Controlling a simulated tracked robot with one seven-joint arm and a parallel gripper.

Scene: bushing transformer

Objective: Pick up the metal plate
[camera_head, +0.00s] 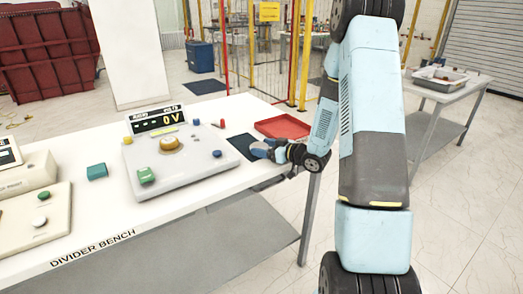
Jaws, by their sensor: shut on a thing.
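My gripper (262,150) is at the right end of the white bench (225,179), low over the right edge of a dark flat rectangle (240,146). My arm reaches in from the right. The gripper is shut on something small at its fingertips. It appears to be the metal plate, but it is mostly hidden by the fingers and too small to make out clearly. I cannot tell whether it still touches the dark rectangle.
A red tray (282,127) lies just behind my gripper. A grey console (178,157) with coloured knobs and a display (157,119) stands to the left. A small red piece (219,123) lies between them. Yellow posts (305,55) and fencing stand behind.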

